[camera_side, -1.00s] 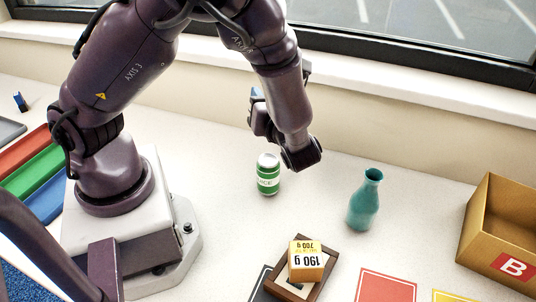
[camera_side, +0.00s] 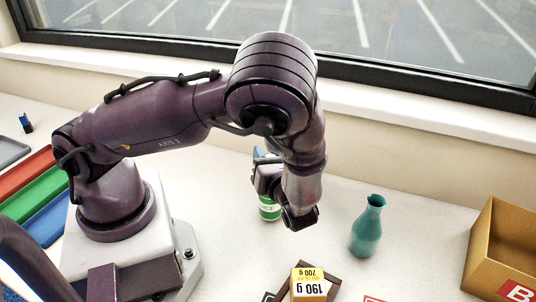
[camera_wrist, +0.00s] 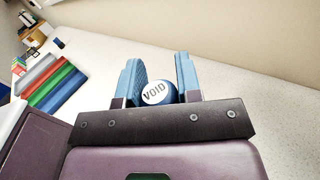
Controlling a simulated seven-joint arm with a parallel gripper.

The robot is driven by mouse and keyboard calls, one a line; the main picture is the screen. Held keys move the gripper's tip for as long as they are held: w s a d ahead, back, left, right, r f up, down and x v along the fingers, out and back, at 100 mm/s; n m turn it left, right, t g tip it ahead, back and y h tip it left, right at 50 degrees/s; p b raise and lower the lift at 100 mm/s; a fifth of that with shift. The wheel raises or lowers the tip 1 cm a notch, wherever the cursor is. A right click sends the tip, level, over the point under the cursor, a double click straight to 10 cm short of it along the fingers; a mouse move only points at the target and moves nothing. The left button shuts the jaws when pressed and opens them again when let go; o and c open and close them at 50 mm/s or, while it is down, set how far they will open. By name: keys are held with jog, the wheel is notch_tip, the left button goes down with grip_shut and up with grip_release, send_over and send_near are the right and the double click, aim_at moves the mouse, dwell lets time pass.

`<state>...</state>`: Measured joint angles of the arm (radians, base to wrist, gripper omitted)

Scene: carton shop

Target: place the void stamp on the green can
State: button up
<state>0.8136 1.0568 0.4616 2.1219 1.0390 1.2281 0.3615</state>
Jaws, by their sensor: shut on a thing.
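My gripper (camera_wrist: 161,78) is shut on the void stamp (camera_wrist: 155,94). The stamp's round white face with the word VOID shows between the two blue fingers in the wrist view, with blue around it. In the side view only a small blue part of my gripper (camera_side: 260,153) shows behind the wrist. The green can (camera_side: 269,209) stands upright on the counter, its top hidden behind my gripper. I cannot tell how far apart they are. The can does not show in the wrist view.
A teal bottle (camera_side: 367,228) stands right of the can. A yellow weight block (camera_side: 308,284) sits on a dark wooden frame in front. An open carton (camera_side: 508,245) is at the right edge. Red, green and blue trays (camera_side: 35,190) lie at left.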

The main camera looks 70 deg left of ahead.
jog(key=o, duration=0.9)
jog(key=shift+o, duration=0.2)
jog(key=shift+r, duration=0.15)
jog(key=d, duration=1.1)
jog(key=s+a+r+n+t+h, duration=0.2)
jog(key=s+r+n+h, duration=0.3)
jog(key=r+n+h, duration=0.4)
jog(key=s+a+r+n+t+h, duration=0.2)
jog(key=s+r+n+h, duration=0.3)
jog(key=r+n+h, duration=0.4)
jog(key=shift+s+a+r+n, duration=0.15)
jog(key=shift+a+r+n, duration=0.3)
jog(key=shift+r+n, duration=0.9)
